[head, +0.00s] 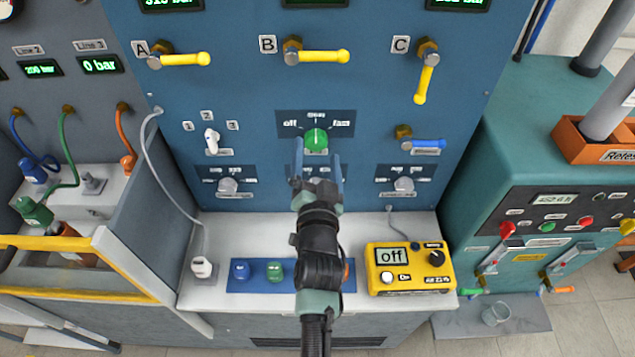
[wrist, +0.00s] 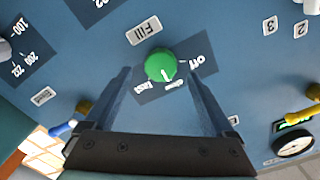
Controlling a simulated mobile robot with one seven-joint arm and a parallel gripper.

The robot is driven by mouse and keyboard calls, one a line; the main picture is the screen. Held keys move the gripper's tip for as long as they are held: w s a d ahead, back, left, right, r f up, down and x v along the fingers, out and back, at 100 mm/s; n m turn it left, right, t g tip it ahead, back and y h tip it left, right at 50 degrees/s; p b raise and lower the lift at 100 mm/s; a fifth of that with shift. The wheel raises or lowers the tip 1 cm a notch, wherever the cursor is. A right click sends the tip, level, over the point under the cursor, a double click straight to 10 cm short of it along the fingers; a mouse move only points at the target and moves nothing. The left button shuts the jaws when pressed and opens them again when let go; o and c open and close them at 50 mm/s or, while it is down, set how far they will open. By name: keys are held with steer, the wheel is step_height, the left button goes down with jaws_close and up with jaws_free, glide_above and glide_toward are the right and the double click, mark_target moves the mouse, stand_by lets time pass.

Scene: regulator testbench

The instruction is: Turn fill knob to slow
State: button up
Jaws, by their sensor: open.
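The green fill knob (head: 316,140) sits on the blue panel below the labels off, slow and fast. In the wrist view the green knob (wrist: 160,64) has the FILL label (wrist: 144,30) beside it. Its white mark appears to point toward the middle label, slow (wrist: 174,85). My gripper (head: 318,160) is open in front of the panel, just below the knob in the head view. In the wrist view my gripper's fingers (wrist: 158,74) lie on either side of the knob, apart from it, with nothing between them. Their depth from the panel is hard to tell.
Yellow valve handles A (head: 185,59), B (head: 322,56) and C (head: 425,80) stick out above. A blue handle (head: 428,144) is right of the knob, and a white selector (head: 211,139) left. A yellow meter (head: 410,268) stands on the shelf below.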

steer(key=s+p, duration=0.5)
steer(key=s, duration=0.4)
steer(key=shift+s+p, duration=0.2)
steer(key=shift+p, duration=0.1)
steer(key=shift+r, duration=0.1)
